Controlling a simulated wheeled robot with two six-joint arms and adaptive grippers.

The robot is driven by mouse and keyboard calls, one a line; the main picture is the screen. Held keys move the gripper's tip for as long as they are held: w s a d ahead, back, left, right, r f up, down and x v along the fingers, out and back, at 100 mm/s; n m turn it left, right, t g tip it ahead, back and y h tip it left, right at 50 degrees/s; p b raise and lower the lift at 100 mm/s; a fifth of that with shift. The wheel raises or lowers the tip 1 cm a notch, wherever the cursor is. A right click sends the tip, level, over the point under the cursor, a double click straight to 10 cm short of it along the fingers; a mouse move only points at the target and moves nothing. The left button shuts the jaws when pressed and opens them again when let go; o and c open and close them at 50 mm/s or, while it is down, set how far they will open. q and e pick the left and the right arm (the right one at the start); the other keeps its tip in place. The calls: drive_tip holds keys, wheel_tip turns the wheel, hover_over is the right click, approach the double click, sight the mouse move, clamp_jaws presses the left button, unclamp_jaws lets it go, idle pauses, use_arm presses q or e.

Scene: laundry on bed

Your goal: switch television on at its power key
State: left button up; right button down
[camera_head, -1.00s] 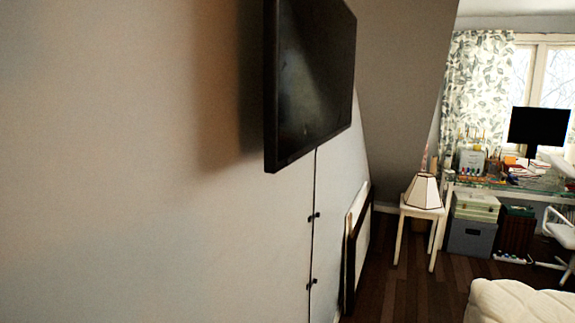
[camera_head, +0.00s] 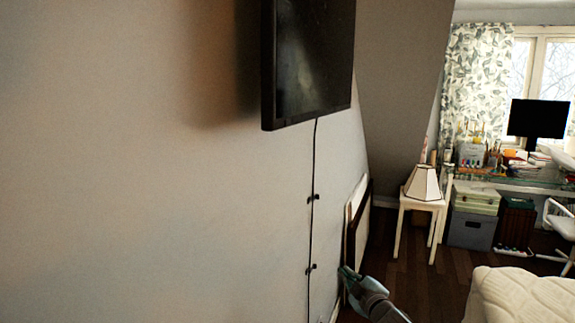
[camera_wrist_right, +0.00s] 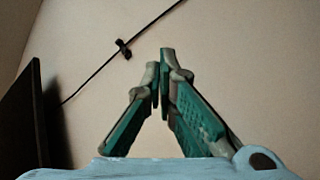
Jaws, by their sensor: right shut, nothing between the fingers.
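The television (camera_head: 312,60) is a black flat screen on the left wall, seen at a steep angle, with its top cut off by the frame. Its screen looks dark. No power key can be made out. My right gripper (camera_head: 346,272) is at the bottom of the head view, well below the television and apart from it. In the right wrist view its teal fingers (camera_wrist_right: 165,75) meet at the tips with nothing between them. A dark edge (camera_wrist_right: 30,120), perhaps the television, stands at the left of that view. My left gripper is not in view.
A black cable (camera_head: 312,230) runs down the wall below the television, held by clips. A framed panel (camera_head: 356,235) leans on the wall. A white stool (camera_head: 420,204) with a lamp (camera_head: 422,183), a desk and a bed (camera_head: 520,297) stand to the right.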

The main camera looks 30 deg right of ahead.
sight(287, 123)
wheel_tip(287, 123, up, 24)
drive_tip(key=a+n+t+y+b, duration=0.2)
drive_tip(key=n+t+b, duration=0.1)
drive_tip(key=n+t, duration=0.25)
drive_tip(key=s+a+r+n+t+y+b, duration=0.1)
drive_tip(key=s+a+r+n+y, duration=0.3)
drive_tip(key=r, duration=0.5)
drive_tip(key=s+a+r+n+t+y+b, duration=0.2)
drive_tip(key=s+a+r+n+t+y, duration=0.1)
drive_tip(key=s+a+r+n, duration=0.3)
wheel_tip(287, 123, up, 4)
drive_tip(key=shift+s+a+r+y+b, duration=0.1)
drive_tip(key=shift+s+a+y+b, duration=0.2)
drive_tip(key=shift+s+y, duration=0.6)
drive_tip(key=shift+t+h, duration=0.25)
drive_tip(key=shift+h, duration=0.05)
drive_tip(key=w+a+p, duration=0.5)
drive_tip(key=w+p, duration=0.2)
drive_tip(key=p, duration=0.5)
